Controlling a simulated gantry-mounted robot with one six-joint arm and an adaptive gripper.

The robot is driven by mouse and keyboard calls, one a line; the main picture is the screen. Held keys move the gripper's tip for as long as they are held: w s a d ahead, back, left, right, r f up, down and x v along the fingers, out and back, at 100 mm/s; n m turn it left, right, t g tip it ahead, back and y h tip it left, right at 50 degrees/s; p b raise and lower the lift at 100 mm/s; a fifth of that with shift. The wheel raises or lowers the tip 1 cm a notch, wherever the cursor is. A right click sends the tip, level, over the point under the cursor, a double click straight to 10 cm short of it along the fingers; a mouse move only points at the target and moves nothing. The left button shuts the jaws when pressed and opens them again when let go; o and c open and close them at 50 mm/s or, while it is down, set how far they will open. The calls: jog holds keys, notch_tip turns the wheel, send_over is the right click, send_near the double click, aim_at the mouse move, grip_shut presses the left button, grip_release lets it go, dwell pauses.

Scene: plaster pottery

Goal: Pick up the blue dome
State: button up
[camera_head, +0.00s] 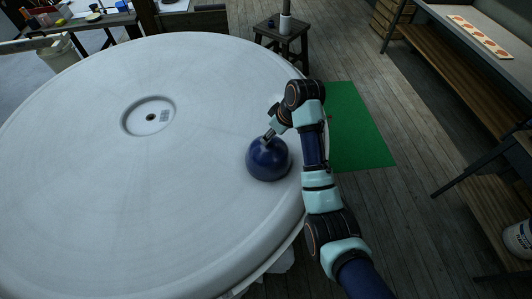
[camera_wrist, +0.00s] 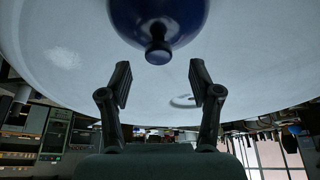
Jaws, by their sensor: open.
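The blue dome (camera_head: 268,161) sits on the round white table (camera_head: 90,205) near its right edge in the head view. In the wrist view the dome (camera_wrist: 158,14) fills the top middle, and its small dark knob (camera_wrist: 158,52) points toward my gripper (camera_wrist: 161,84). The two fingers are apart and empty, one on each side below the knob, not touching it. In the head view the fingers are too small to make out where my arm's end meets the dome's top.
The tabletop is otherwise bare except for a recessed round hub (camera_head: 149,117) left of the dome. A wooden stool (camera_head: 284,36) stands beyond the table. A green mat (camera_head: 357,125) lies on the floor at right. A bench (camera_head: 455,75) stands further right.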

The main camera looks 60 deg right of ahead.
aim_at(268, 151)
jog(key=x, duration=0.5)
jog(key=shift+d, duration=0.1)
grip_shut()
